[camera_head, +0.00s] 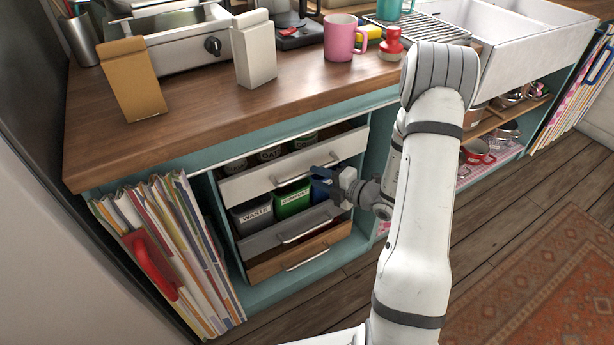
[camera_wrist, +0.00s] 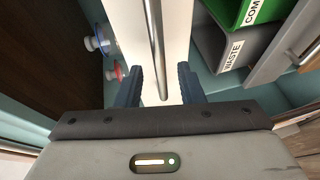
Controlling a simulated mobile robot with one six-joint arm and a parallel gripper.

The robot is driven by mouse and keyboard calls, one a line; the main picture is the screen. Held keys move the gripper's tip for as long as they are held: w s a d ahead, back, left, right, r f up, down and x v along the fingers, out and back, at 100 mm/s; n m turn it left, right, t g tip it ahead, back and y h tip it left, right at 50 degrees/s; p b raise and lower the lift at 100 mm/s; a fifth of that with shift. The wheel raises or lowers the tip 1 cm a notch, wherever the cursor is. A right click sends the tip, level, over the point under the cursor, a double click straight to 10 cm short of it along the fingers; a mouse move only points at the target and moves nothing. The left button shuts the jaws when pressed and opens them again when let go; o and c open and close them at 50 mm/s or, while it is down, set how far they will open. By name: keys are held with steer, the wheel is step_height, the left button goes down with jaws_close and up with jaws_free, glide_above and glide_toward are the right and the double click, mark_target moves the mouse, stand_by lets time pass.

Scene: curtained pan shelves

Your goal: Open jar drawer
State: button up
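The top drawer has a white front (camera_head: 290,168) and a metal bar handle (camera_head: 291,181). Dark labelled jars (camera_head: 268,154) show behind its top edge, inside the cabinet. My gripper (camera_head: 325,178) is at the right part of this front. In the wrist view, the white front (camera_wrist: 128,22) and the bar handle (camera_wrist: 155,45) run up the picture. My gripper (camera_wrist: 160,85) is open there, with one finger on each side of the handle's near end. A gap shows between the handle and each finger. The fingertips' depth against the front cannot be told.
A wood-fronted drawer (camera_head: 325,240) is lowest. Books (camera_head: 185,235) stand at left. The counter (camera_head: 200,110) overhangs above.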

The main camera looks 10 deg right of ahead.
mark_target(308, 172)
steer(key=shift+x, duration=2.2)
steer(key=shift+c, duration=0.4)
jaws_close()
